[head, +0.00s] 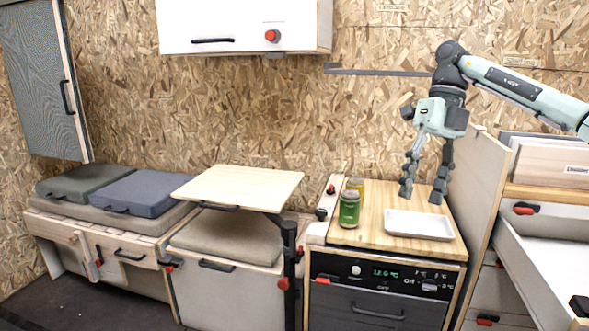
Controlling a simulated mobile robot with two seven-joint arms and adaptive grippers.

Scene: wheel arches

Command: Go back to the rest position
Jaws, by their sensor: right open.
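My right gripper (421,197) is open and empty. It hangs with its fingers pointing down, over the back of the wooden counter (381,235). Its arm comes in from the right edge of the head view. A white rectangular tray (419,225) lies on the counter just in front of and below the fingertips. No object shows between the fingers. My left gripper is not in view.
A wooden swivel table (238,187) is further left, beside cushioned benches. A white wall cabinet (240,27) hangs above. An open drawer (545,262) and a panel (474,190) stand right.

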